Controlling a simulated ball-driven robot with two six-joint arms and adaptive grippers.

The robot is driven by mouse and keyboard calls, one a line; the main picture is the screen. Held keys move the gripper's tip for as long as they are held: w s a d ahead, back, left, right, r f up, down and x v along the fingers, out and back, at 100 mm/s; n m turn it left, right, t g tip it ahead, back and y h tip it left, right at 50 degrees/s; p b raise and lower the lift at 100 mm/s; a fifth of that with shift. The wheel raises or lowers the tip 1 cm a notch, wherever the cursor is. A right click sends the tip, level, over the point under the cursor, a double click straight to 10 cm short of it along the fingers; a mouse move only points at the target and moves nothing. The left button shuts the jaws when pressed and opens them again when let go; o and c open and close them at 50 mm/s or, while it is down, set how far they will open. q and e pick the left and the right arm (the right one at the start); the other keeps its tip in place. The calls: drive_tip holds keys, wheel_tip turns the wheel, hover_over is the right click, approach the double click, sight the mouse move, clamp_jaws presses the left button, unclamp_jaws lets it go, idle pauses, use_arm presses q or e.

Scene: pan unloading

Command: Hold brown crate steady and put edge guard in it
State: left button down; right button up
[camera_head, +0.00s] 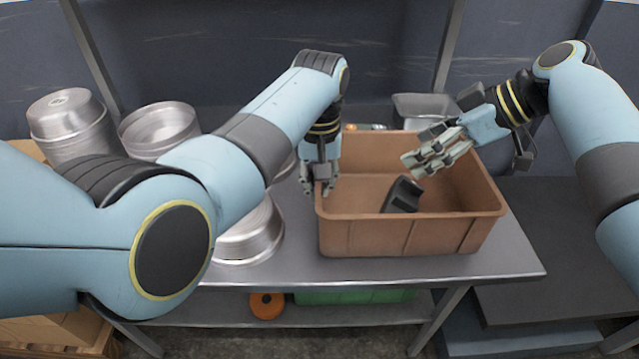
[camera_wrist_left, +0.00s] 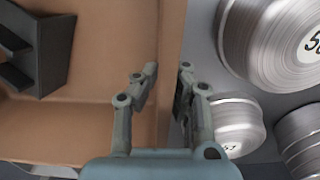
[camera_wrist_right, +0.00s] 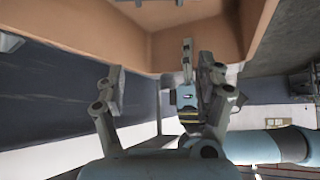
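The brown crate (camera_head: 405,235) stands on the metal table. The dark edge guard (camera_head: 402,195) is inside it, tilted, towards the front; it also shows in the left wrist view (camera_wrist_left: 45,45). My left gripper (camera_head: 317,190) is at the crate's left wall.
Several round metal pans (camera_head: 160,128) stand at the left of the table, one (camera_head: 250,235) close to the crate's left side. A grey metal container (camera_head: 425,106) stands behind the crate. A green crate (camera_head: 355,296) and an orange ring (camera_head: 266,305) are on the lower shelf.

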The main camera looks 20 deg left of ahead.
drive_tip(key=shift+o, duration=0.6)
drive_tip(key=v, duration=1.2)
use_arm(q)
drive_tip(key=c, duration=1.4)
unclamp_jaws()
